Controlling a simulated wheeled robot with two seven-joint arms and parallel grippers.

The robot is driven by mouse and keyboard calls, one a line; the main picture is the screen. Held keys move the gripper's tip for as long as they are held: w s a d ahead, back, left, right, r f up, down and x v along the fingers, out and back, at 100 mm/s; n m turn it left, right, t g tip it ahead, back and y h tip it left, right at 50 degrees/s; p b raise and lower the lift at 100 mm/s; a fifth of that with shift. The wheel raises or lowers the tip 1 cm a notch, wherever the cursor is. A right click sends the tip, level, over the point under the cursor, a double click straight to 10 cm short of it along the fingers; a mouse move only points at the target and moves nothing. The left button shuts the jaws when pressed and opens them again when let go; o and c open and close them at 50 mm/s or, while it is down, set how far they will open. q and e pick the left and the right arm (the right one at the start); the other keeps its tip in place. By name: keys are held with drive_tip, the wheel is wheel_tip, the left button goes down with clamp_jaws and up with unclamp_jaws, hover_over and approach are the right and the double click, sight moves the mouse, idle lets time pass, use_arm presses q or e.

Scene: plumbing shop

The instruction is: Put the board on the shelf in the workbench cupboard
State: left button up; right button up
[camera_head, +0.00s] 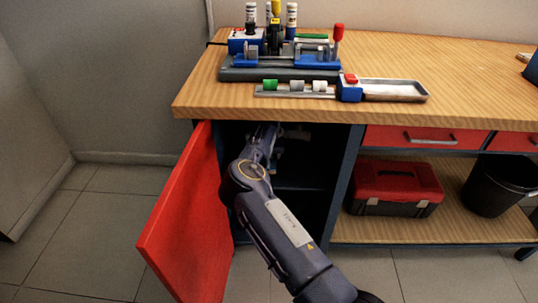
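The workbench cupboard (308,180) stands open under the left part of the bench, with its red door (185,225) swung out to the left. My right arm reaches in from the lower right, and its gripper (272,132) is inside the cupboard just under the bench top. The fingertips are small and dark there, so I cannot tell whether they are open or shut or hold anything. The cupboard shelf (312,187) shows dimly behind my arm. I cannot clearly make out a board inside. My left gripper is out of view.
On the wooden bench top (430,65) stand a blue and grey fixture (300,73) and a narrow tray (395,90) with small fittings. A red toolbox (395,185) and a black bucket (495,185) stand on the open lower shelf. The red door flanks my arm's left side.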

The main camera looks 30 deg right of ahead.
drive_tip(key=shift+f, duration=0.45)
drive_tip(key=o, duration=1.1)
